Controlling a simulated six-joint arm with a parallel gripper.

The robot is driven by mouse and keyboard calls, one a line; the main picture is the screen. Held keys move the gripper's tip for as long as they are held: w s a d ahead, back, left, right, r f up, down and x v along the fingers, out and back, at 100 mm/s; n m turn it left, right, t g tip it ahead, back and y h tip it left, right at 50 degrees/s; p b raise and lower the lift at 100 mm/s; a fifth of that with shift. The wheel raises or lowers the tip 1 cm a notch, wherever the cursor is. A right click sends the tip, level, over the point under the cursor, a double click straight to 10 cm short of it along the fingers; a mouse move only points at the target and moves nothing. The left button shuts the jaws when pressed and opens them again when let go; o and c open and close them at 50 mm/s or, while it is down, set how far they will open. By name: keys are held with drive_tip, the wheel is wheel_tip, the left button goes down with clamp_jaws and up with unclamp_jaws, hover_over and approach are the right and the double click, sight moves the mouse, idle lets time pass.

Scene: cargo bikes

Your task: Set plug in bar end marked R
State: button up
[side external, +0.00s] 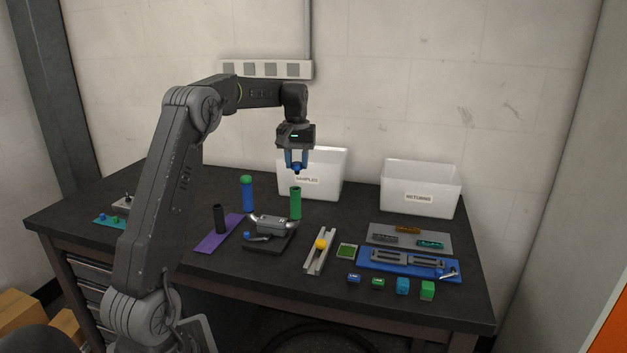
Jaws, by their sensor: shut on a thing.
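My gripper (296,164) points straight down and is shut on a small blue plug (296,170). The plug hangs a short way above a green upright tube (295,205), apart from it and roughly in line with it. The green tube's top looks dark and open. To its left stands a blue upright tube (247,196) with a green top. Between and in front of the tubes is a grey metal clamp or bar piece (271,224) on a dark base (270,241). No R mark is readable on either tube.
A white bin labelled SAMPLES (325,185) stands behind the green tube; another white bin (420,190) is at right. A purple mat (212,240) bears a black cylinder (220,219). A grey rail (318,258), a blue tray (385,265) and several small blocks lie front right.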

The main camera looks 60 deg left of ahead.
drive_tip(key=shift+s+a+r, duration=0.1)
drive_tip(key=shift+s+r, duration=0.15)
drive_tip(key=shift+s, duration=0.05)
drive_tip(key=shift+f, duration=2)
drive_tip(key=shift+f, duration=1)
drive_tip(key=o, duration=1)
drive_tip(key=shift+r, duration=0.1)
wheel_tip(320, 180, up, 12)
drive_tip(key=shift+r, duration=0.9)
